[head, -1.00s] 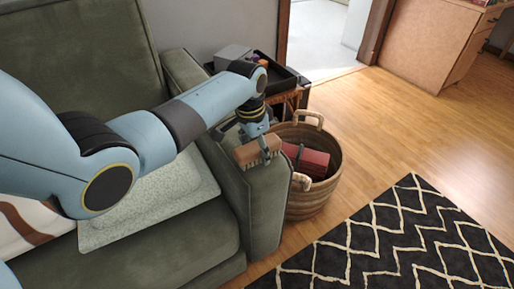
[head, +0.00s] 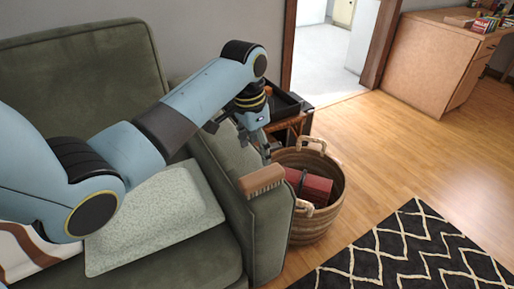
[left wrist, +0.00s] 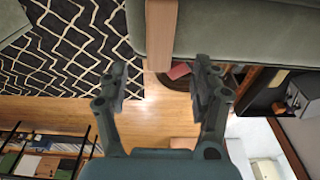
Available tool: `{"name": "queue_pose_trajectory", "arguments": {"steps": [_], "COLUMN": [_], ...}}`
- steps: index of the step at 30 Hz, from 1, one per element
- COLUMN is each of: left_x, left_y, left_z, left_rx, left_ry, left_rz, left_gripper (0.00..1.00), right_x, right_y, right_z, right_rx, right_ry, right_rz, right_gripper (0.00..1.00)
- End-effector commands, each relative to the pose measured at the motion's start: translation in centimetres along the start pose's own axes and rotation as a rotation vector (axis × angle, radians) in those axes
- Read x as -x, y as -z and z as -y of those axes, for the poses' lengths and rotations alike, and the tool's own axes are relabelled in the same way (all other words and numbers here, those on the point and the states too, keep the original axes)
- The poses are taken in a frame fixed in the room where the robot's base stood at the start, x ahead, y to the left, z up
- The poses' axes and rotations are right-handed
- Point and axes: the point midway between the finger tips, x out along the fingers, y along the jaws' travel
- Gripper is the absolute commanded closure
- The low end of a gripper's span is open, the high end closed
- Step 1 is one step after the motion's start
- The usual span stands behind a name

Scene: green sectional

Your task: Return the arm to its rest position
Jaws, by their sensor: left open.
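My left arm reaches in from the left of the head view, over the green sofa (head: 215,240). My left gripper (head: 268,156) is above the sofa's right armrest, just behind and above a brush (head: 262,181) with a brown wooden back and pale bristles. The brush lies on the armrest top, apart from the fingers. In the left wrist view the two fingers of the left gripper (left wrist: 158,88) stand wide apart with nothing between them. The brush back (left wrist: 161,35) shows beyond them at the top. My right gripper is not in view.
A woven basket (head: 335,196) holding a red item (head: 312,187) stands beside the armrest. A small table with a black tray (head: 284,104) is behind it. A pale cushion or mat (head: 155,222) lies on the seat. A patterned rug (head: 420,250) and open wood floor are at right.

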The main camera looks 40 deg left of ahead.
Motion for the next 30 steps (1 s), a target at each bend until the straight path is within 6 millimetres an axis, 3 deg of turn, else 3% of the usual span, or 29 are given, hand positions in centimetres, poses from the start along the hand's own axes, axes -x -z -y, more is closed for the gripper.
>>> {"name": "queue_pose_trajectory", "arguments": {"steps": [11,14,17,21,30], "left_x": [-0.2,-0.6,-0.4,1.1,5.2], "left_y": [-0.6,-2.9,-6.7,-11.3,-17.4], "left_z": [-0.4,-1.9,-4.5,-7.5,-11.3], "left_rx": [0.003,0.023,0.062,0.124,0.225], "left_ry": [0.004,0.025,0.057,0.097,0.139], "left_rz": [-0.001,-0.006,-0.024,-0.06,-0.117], "left_gripper": [0.35,0.35,0.35,0.35,0.35], "right_x": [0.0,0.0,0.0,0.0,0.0], "right_y": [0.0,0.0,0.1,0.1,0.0], "right_z": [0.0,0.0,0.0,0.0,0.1], "right_rx": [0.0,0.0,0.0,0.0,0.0], "right_ry": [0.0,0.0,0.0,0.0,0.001], "right_rz": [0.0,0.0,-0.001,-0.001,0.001], "right_gripper": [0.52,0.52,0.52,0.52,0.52]}}
